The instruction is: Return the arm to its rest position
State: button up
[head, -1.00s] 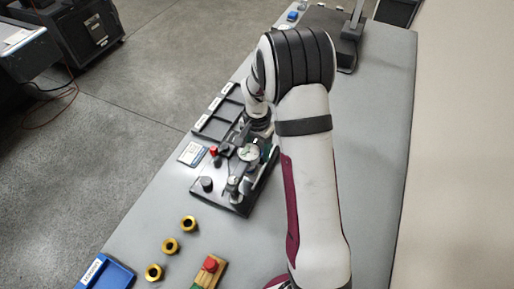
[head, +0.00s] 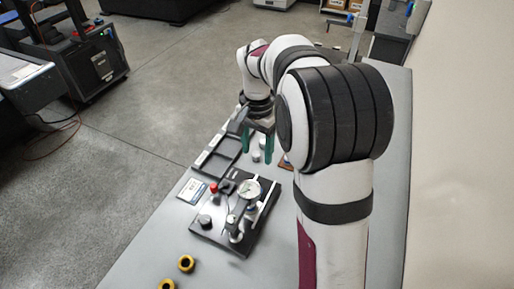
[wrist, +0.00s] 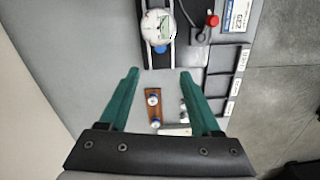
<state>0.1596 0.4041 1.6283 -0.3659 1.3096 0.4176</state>
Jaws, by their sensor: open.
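My gripper (head: 258,146) is raised above the bench in the head view, past the far end of the black gauge fixture. Its two green fingers point down and are apart. In the wrist view my gripper (wrist: 158,72) is open, with nothing between its fingers. The fixture (head: 222,238) carries a round dial gauge (head: 249,190) and a red knob (head: 213,188). The dial gauge also shows at the top of the wrist view (wrist: 156,26), beyond the fingertips.
A black compartment tray (head: 219,156) lies along the bench's left edge. A brown block with blue-topped pins (wrist: 153,108) lies below the gripper. Yellow rings (head: 186,263) sit at the near end. A wall (head: 470,170) stands on the right.

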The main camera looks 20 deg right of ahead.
jog(key=s+a+r+n+y, duration=0.1)
jog(key=s+a, duration=0.4)
jog(key=s, duration=0.8)
jog(key=s+a+n, duration=0.4)
jog(key=s+a, duration=0.1)
jog(key=s, duration=0.9)
jog(key=shift+s+r+y, duration=0.3)
jog(key=shift+r+y, duration=0.05)
jog(key=shift+y, duration=0.05)
jog(key=shift+c, duration=0.2)
